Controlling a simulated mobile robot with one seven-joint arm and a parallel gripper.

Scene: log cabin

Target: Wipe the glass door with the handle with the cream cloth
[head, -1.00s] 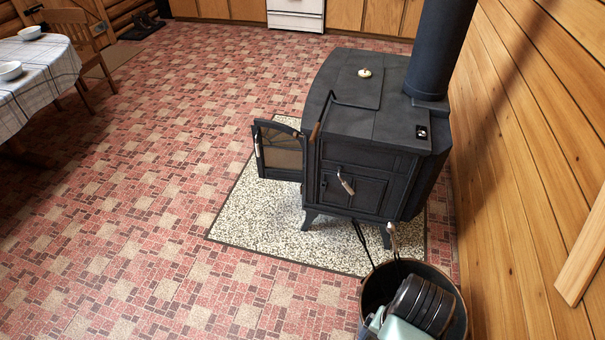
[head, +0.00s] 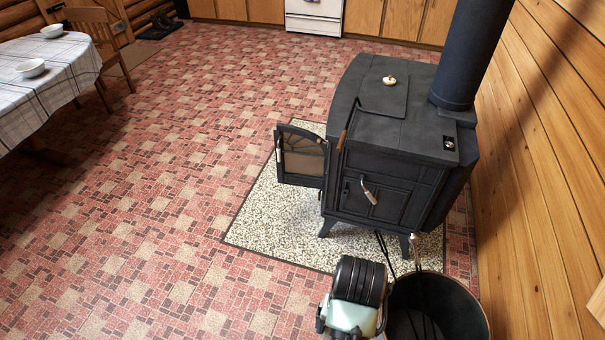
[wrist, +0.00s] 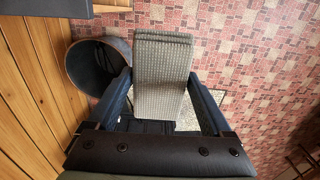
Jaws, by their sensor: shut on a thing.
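The black wood stove (head: 385,145) stands right of centre in the head view. Its glass door (head: 303,158) stands swung open on the left side, with a dark arched frame and a sooty brownish pane. A small pale piece shows at its free edge. In the wrist view my gripper (wrist: 158,82) is shut on the cream cloth (wrist: 160,70), a folded, waffle-textured pad that looks grey-beige in this light. The cloth is held above the floor, apart from the door. The head view shows my wrist in front of the stove; the fingers and cloth are hidden there.
A dark bucket (head: 470,300) with thin tools stands right of my arm, near the wooden wall (head: 550,150). A speckled hearth pad (head: 265,220) lies under the stove. The tiled floor to the left is clear up to the table (head: 45,85).

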